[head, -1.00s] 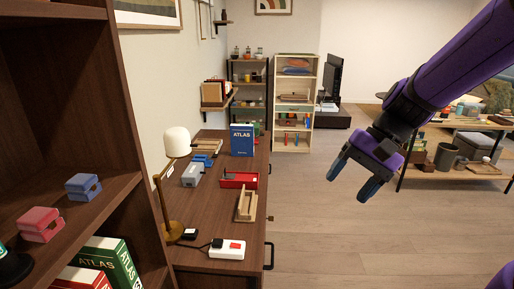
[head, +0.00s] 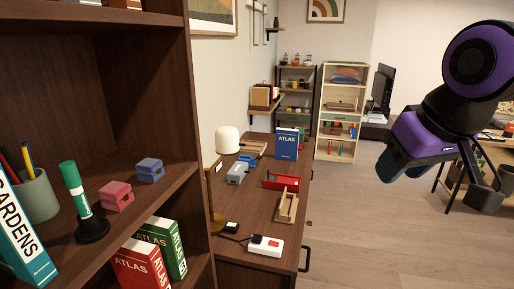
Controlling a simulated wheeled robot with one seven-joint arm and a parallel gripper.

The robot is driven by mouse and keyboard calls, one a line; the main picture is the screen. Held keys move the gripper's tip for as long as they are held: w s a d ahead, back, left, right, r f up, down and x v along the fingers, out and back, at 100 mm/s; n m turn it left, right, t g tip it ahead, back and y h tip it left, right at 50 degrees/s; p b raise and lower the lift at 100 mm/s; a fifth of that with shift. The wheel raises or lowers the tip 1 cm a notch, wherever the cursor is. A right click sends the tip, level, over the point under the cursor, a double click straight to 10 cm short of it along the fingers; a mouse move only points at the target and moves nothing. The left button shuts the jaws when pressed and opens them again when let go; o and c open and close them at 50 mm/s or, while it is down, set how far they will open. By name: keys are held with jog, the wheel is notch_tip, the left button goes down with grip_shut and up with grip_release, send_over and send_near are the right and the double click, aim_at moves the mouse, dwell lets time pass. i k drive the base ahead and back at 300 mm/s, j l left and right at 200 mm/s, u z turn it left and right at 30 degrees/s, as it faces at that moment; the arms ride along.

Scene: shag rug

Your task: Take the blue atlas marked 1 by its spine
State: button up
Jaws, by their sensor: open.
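A blue atlas (head: 287,144) stands upright on the far part of the brown desk (head: 250,215), its cover with white lettering facing me. I cannot read a number 1 on it, and I cannot make out its spine. My gripper (head: 440,182) is open and empty, in the air at the right, over the floor and well apart from the blue atlas. A red atlas (head: 140,265) and a green atlas (head: 165,245) lean in the lower compartment of the near shelf at the left.
The dark bookshelf (head: 192,130) stands close at the left. It holds a pen cup (head: 38,196), a green marker (head: 75,190) and small red and blue boxes. A red tray (head: 281,182), wooden holder (head: 287,206) and white switch box (head: 266,246) lie on the desk.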

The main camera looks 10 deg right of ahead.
aim_at(287, 140)
jog(key=i+l+u, duration=0.3)
jog(key=l+u, duration=0.35)
jog(key=i+l+u, duration=0.15)
jog(key=u, duration=0.15)
jog(key=i+l+u, duration=0.15)
jog(key=l, duration=0.75)
jog(key=i+l+u, duration=0.15)
jog(key=l, duration=0.75)
jog(key=l+u, duration=0.15)
jog(key=l, duration=1.45)
jog(key=i+l, duration=0.15)
jog(key=l, duration=0.55)
